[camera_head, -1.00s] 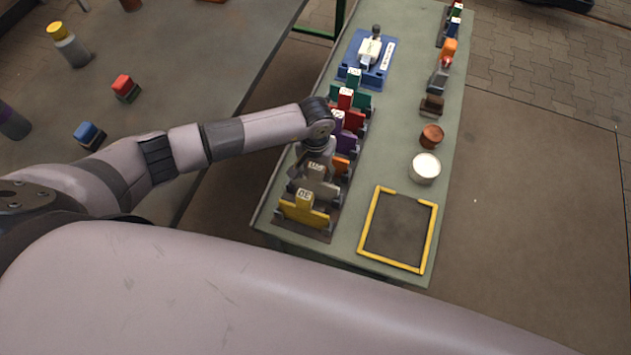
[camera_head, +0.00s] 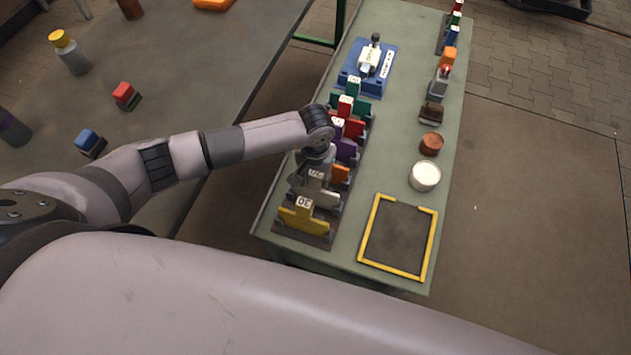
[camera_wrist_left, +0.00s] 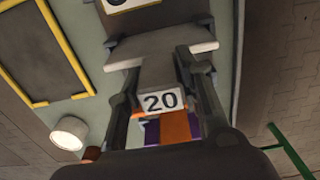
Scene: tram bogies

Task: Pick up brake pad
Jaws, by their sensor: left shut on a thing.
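A row of coloured brake pads stands in a dark rack on the narrow green table. The grey pad (camera_head: 327,198) is second from the near end, behind the yellow pad (camera_head: 303,221). My left gripper (camera_head: 312,184) reaches down over the grey pad and is shut on its upright tab. My right gripper is not in view.
Orange (camera_head: 340,175), purple (camera_head: 346,149), red (camera_head: 354,127) and green (camera_head: 362,104) pads stand close behind. A yellow-framed square (camera_head: 434,243) lies right of the rack, with a white round tin (camera_head: 425,176) beyond it. A blue fixture (camera_head: 384,84) stands farther back.

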